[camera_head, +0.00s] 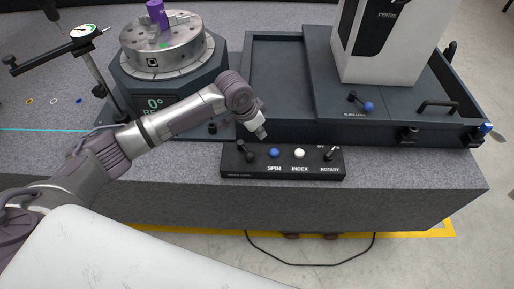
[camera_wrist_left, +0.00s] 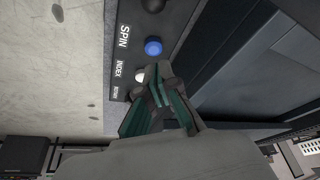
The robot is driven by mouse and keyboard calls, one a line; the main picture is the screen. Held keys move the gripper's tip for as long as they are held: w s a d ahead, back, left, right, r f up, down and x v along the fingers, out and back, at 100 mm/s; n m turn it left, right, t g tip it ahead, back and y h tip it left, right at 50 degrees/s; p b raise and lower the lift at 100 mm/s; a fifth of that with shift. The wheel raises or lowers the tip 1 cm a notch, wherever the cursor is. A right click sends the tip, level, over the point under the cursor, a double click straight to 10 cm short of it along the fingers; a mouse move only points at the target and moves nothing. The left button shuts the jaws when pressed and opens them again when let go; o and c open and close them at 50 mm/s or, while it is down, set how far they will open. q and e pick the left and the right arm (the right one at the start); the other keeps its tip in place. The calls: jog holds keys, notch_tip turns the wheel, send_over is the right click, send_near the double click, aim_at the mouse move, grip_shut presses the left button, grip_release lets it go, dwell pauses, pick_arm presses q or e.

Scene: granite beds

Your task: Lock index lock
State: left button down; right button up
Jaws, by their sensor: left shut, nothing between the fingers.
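The dark control panel (camera_head: 260,174) sits at the front of the granite bed. It carries a black lever, a blue SPIN button (camera_head: 274,153), a white INDEX button (camera_head: 299,153) and a ROTARY toggle (camera_head: 330,153). No part readable as "index lock" shows; a small dark knob (camera_head: 212,127) stands at the foot of the rotary table (camera_head: 165,48). My left gripper (camera_head: 262,134) is shut and empty, above and behind the panel. In the left wrist view its fingertips (camera_wrist_left: 158,82) appear beside the white button (camera_wrist_left: 139,76), with the blue button (camera_wrist_left: 153,47) above; contact cannot be told. My right gripper is out of view.
A dial indicator stand (camera_head: 90,62) is left of the rotary table. The bed's front strip right of the panel (camera_head: 410,175) is clear.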

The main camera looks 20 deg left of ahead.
aim_at(246, 151)
pick_arm(q)
jog(key=shift+w+a+r, duration=0.3)
jog(key=shift+a+r, duration=0.15)
jog(key=shift+r, duration=0.2)
jog(key=x, duration=0.9)
jog(key=shift+w+f, duration=0.1)
jog(key=shift+f, duration=0.25)
jog(key=shift+s+a+f+p, duration=0.2)
jog(key=shift+s+a+p, duration=0.25)
jog(key=shift+s+p, duration=0.15)
jog(key=shift+s+a+f+p, duration=0.2)
jog(key=shift+s+a+p, duration=0.3)
jog(key=shift+p, duration=0.1)
jog(key=shift+s+a+f, duration=0.15)
jog(key=shift+s+a, duration=0.1)
jog(key=shift+s, duration=0.25)
jog(key=shift+w, duration=0.1)
jog(key=shift+a, duration=0.1)
